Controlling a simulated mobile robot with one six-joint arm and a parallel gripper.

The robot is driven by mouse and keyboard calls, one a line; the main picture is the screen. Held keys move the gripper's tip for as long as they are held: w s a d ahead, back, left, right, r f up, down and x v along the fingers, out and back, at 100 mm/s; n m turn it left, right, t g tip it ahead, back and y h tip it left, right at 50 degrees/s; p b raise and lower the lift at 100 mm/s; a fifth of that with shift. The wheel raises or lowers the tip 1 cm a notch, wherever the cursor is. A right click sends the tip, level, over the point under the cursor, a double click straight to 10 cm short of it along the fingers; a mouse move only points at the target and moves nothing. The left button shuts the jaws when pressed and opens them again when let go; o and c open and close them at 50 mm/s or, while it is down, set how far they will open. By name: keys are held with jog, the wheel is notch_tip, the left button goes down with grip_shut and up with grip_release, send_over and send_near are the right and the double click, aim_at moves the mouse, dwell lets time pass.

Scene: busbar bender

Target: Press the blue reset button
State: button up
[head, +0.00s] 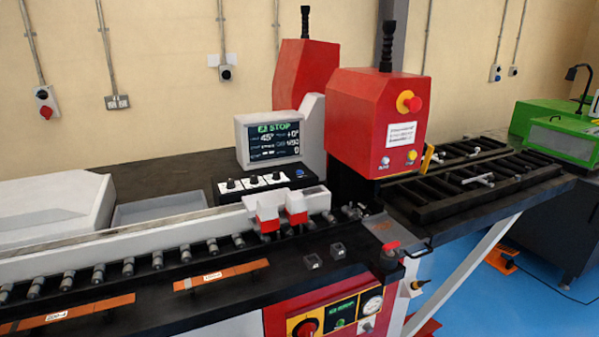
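A small blue button (300,173) sits at the right end of the black control panel (264,187), below the screen. It looks like the blue reset button, but its label is too small to read. Three switches with white plates are to its left on the same panel. The screen (272,136) shows a green line reading "STOP" and several values. My gripper is not in view.
The red machine head (372,120) carries a red emergency stop (410,103) on a yellow base, with a pale and a yellow button lower down. The roller conveyor (130,265) and a white fence run in front of the panel. Another red mushroom button (390,246) stands at the front edge.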

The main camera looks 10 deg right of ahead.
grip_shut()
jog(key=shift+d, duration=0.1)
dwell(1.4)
